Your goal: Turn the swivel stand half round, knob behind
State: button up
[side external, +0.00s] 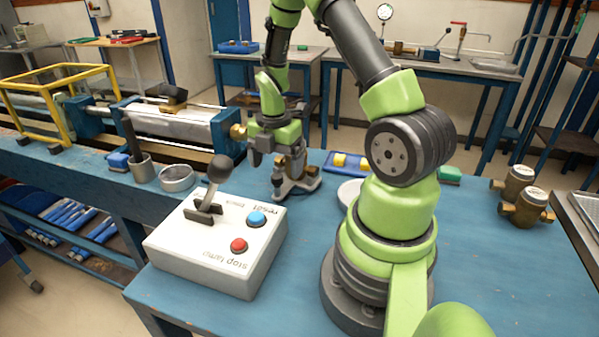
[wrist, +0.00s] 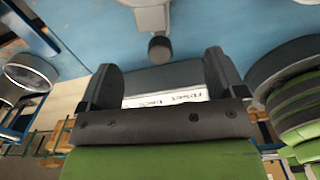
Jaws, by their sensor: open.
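The swivel stand (side external: 300,183) is a small grey metal piece on the blue bench, partly hidden behind my gripper (side external: 266,152) in the side view. In the wrist view the stand (wrist: 150,14) is cut off by the top edge. A short dark knob (wrist: 160,48) sticks out from it toward my gripper (wrist: 163,68). My gripper points down, with its fingers wide apart and nothing between them. In the wrist view the knob lies just beyond the line of the fingertips, apart from both. The side view does not show the knob clearly.
A white control box (side external: 210,255) with a black-knobbed lever and red and blue buttons stands at the front left. A metal cup (side external: 142,168) and a round dish (side external: 177,178) are left of my gripper. Brass meters (side external: 520,198) stand at right.

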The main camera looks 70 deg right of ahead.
jog(key=shift+f, duration=0.15)
jog(key=shift+f, duration=1)
jog(key=c, duration=0.4)
jog(key=shift+c, duration=0.2)
